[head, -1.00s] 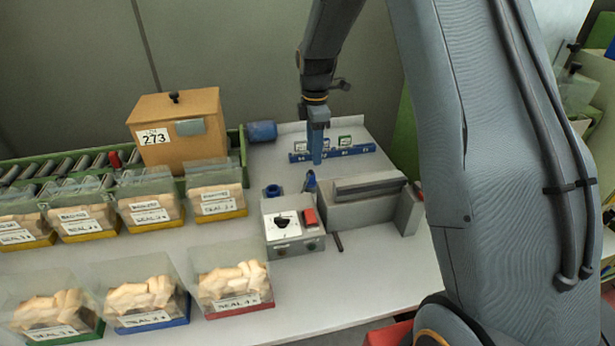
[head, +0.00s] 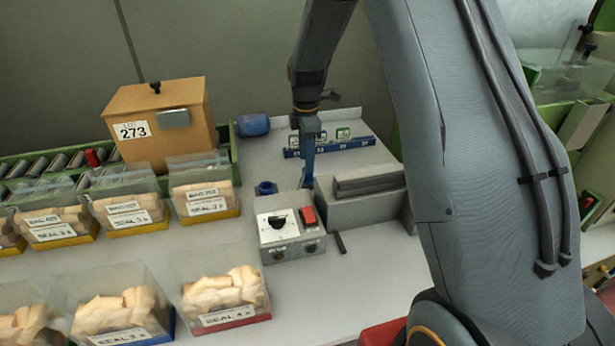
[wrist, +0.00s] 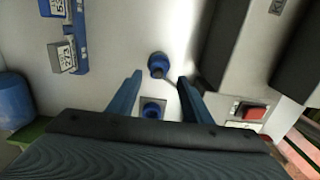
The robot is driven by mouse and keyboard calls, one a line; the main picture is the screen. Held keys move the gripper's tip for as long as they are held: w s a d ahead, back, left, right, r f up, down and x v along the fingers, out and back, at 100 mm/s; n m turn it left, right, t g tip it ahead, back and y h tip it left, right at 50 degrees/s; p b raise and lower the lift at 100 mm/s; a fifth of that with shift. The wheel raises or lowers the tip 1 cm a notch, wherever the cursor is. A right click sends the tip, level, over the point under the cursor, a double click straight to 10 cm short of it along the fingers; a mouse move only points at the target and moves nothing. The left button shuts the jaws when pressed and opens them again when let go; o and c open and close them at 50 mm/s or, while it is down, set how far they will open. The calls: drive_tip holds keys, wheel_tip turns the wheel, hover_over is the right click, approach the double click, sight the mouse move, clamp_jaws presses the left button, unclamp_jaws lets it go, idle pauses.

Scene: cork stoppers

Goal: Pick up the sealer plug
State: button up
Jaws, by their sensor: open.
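The sealer plug seems to be the round blue piece (wrist: 158,65) with a dark, brownish centre in the wrist view. It lies between my fingertips or just beyond them, with no visible grip on it. My gripper (wrist: 160,76) is open, one blue finger on each side of it. In the head view my gripper (head: 307,180) reaches down beside the grey block, and the plug there cannot be told apart from the blue fingers. A second blue piece, a socket-like cup (wrist: 152,108), sits nearer the palm; it also shows in the head view (head: 266,188).
A control box (head: 290,230) with a dial and red switch stands in front. A grey block (head: 362,195) is close on the right. A blue rail (head: 330,147) lies behind. Bins of corks (head: 225,297) and a wooden box (head: 165,125) fill the left.

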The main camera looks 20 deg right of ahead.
sight(308, 177)
drive_tip(key=shift+w+d+f+p, duration=0.15)
drive_tip(key=shift+f+p, duration=0.4)
drive_tip(key=shift+f, duration=0.75)
drive_tip(key=shift+d+f+p, duration=0.1)
drive_tip(key=shift+f+p, duration=0.4)
drive_tip(key=shift+f, duration=0.8)
clamp_jaws()
